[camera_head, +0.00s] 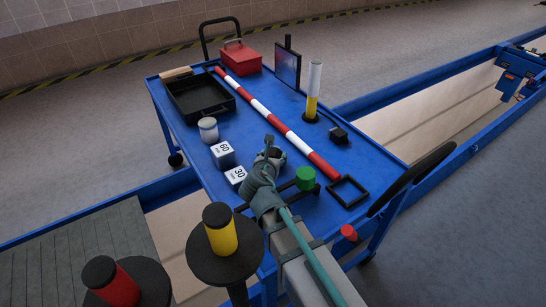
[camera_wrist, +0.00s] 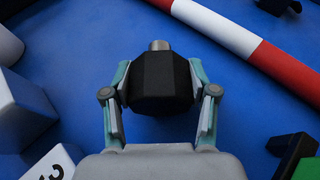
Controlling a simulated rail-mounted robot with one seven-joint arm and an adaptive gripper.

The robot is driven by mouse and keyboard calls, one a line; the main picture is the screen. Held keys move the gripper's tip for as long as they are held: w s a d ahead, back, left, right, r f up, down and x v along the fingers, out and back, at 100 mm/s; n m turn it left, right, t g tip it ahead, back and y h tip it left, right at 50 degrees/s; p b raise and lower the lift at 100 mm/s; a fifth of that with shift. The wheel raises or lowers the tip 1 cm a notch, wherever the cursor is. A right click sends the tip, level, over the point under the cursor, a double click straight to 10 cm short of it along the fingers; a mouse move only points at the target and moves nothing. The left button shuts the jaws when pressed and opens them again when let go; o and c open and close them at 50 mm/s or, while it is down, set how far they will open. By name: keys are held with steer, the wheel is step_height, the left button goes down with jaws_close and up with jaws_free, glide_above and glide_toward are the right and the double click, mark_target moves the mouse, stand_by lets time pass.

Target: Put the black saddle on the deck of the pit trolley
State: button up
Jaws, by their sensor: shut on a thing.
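My gripper (camera_head: 271,150) is over the middle of the blue trolley (camera_head: 180,150). In the wrist view, the fingers of the gripper (camera_wrist: 160,85) are shut on the sides of a black faceted block, the black saddle (camera_wrist: 160,88). A short metal pin sticks out at its far end. In the head view the saddle (camera_head: 276,153) is small and partly hidden by the gripper. The blue deck lies behind it; I cannot tell whether the saddle touches the deck or is held just above it.
Numbered white blocks (camera_head: 222,155) stand left of the gripper; a green knob (camera_head: 305,178) and black square frame (camera_head: 348,192) are right. A red-and-white bar (camera_head: 275,119) crosses the deck. Beyond are a black tray (camera_head: 202,100) and red box (camera_head: 241,58). Black-topped yellow (camera_head: 220,235) and red posts (camera_head: 115,285) stand in front.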

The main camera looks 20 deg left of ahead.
steer(key=shift+f, duration=0.1)
steer(key=o, duration=1.5)
steer(key=shift+s+r, duration=0.2)
steer(key=p+v, duration=0.1)
steer(key=v, duration=0.8)
steer(key=shift+d+f, duration=0.1)
steer(key=b, duration=0.2)
steer(key=shift+f+b, duration=0.1)
steer(key=shift+b, duration=0.3)
steer(key=b+v, duration=0.1)
steer(key=b, duration=0.5)
steer(key=shift+s+b, duration=0.25)
steer(key=shift+b, duration=0.15)
steer(key=shift+s+r+b, duration=0.35)
steer(key=shift+r+b, duration=0.05)
steer(key=shift+b, duration=0.5)
